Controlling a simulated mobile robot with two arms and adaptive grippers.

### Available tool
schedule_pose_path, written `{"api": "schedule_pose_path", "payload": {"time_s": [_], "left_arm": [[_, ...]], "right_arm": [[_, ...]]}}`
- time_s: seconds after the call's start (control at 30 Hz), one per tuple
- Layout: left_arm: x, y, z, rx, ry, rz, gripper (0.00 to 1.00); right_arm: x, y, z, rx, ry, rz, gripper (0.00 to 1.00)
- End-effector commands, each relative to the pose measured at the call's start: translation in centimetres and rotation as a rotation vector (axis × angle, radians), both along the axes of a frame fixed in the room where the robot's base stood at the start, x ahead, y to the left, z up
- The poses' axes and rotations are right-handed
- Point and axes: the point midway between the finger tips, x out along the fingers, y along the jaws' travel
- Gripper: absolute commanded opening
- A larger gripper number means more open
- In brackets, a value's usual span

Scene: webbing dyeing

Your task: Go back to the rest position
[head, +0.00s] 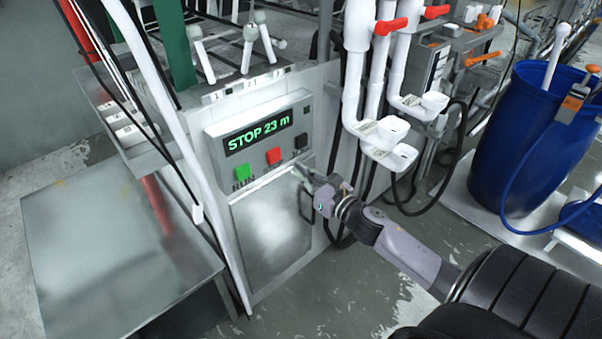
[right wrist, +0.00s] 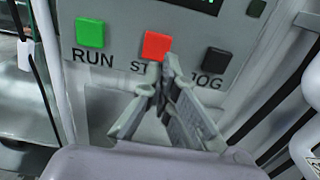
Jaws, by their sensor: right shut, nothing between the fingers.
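My right gripper (head: 303,170) is in front of the control panel (head: 215,140) of a grey machine, just below and right of its red button. In the right wrist view its fingers (right wrist: 162,72) are shut with nothing between them, and their tips cover part of the label under the red STOP button (right wrist: 157,45). I cannot tell whether the tips touch the panel. The green RUN button (right wrist: 90,33) is to the left and the black JOG button (right wrist: 216,61) to the right. The display (head: 258,132) reads "STOP 23 m". My left gripper is not in view.
A metal table (head: 110,250) stands at the left. White pipes with red valve handles (head: 390,27) and white cups (head: 390,157) are right of the panel. A blue barrel (head: 525,140) stands at the right. Black hoses hang behind my right gripper. Wet floor is open in front.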

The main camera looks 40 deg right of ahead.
Motion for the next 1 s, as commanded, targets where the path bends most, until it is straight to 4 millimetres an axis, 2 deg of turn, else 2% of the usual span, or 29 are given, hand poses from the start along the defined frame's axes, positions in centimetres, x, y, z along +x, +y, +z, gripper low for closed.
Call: {"api": "schedule_pose_path", "payload": {"time_s": [0.37, 0.47, 0.57, 0.67, 0.7, 0.77, 0.8, 0.87, 0.9, 1.0], "left_arm": [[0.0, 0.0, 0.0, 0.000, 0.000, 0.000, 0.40], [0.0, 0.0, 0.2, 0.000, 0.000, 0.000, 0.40], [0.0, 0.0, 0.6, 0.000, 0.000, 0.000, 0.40], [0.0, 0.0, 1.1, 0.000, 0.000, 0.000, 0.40], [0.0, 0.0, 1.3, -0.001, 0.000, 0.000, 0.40], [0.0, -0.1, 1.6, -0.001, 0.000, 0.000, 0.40], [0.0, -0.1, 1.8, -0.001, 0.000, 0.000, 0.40], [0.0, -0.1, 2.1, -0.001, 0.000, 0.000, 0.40], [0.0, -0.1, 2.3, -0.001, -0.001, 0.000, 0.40], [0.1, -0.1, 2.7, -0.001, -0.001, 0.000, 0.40]], "right_arm": [[0.0, 0.0, -0.1, 0.005, 0.002, -0.001, 0.00], [-0.1, -0.5, -1.8, 0.069, 0.037, -0.021, 0.00], [-0.8, -1.4, -6.1, 0.248, 0.125, -0.079, 0.00], [-2.5, -2.2, -12.7, 0.527, 0.245, -0.182, 0.00], [-3.6, -2.5, -15.7, 0.646, 0.295, -0.237, 0.00], [-5.4, -2.4, -19.9, 0.824, 0.361, -0.322, 0.00], [-6.8, -2.2, -22.7, 0.938, 0.401, -0.385, 0.00], [-9.2, -1.7, -26.6, 1.101, 0.453, -0.485, 0.00], [-10.9, -1.2, -29.1, 1.209, 0.484, -0.556, 0.00], [-15.7, 0.5, -34.9, 1.457, 0.543, -0.750, 0.00]]}}
